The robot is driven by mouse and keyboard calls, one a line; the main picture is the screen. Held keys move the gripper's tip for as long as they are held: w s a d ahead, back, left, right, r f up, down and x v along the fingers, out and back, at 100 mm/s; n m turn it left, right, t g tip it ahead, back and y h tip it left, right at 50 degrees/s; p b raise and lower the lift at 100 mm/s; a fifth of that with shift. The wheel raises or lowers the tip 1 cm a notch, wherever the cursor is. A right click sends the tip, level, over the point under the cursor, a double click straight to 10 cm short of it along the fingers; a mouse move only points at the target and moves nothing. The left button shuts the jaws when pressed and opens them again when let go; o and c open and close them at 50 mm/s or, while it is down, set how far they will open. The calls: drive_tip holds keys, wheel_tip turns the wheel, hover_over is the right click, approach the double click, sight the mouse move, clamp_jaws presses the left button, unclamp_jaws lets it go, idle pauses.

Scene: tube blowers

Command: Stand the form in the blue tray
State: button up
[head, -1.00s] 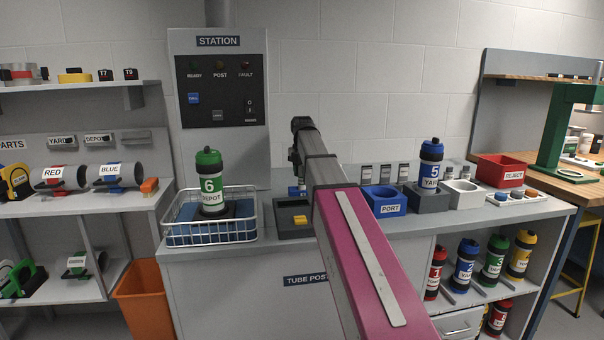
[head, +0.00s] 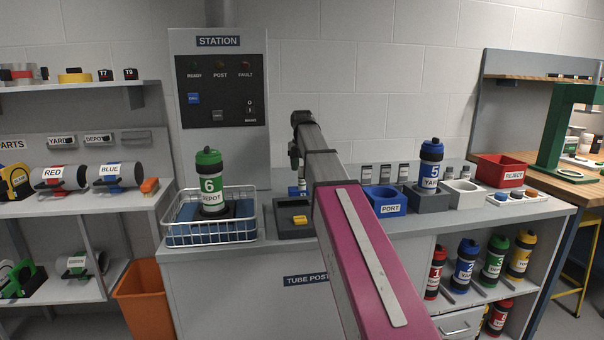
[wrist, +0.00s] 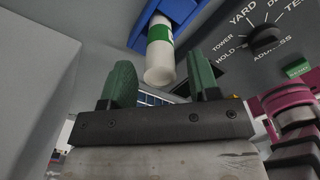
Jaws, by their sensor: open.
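A white cylindrical piece with a green band (wrist: 160,55) shows in the wrist view, against a blue holder (wrist: 170,18). It may be the form, but I cannot tell for sure. My gripper (wrist: 162,84) is open, with its two green-padded fingers to the left and right of the white piece's near end. A blue tray labelled PORT (head: 390,210) stands on the counter right of my arm.
A wire basket (head: 212,238) holds a green-capped canister marked 6 (head: 209,180). A blue-capped canister marked 5 (head: 430,165) stands in a grey block (head: 427,200). A red REJECT bin (head: 502,171) is farther right. A dial panel (wrist: 265,40) is close to my gripper.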

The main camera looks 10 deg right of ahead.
wheel_tip(320, 180, up, 10)
idle(0.4)
idle(2.1)
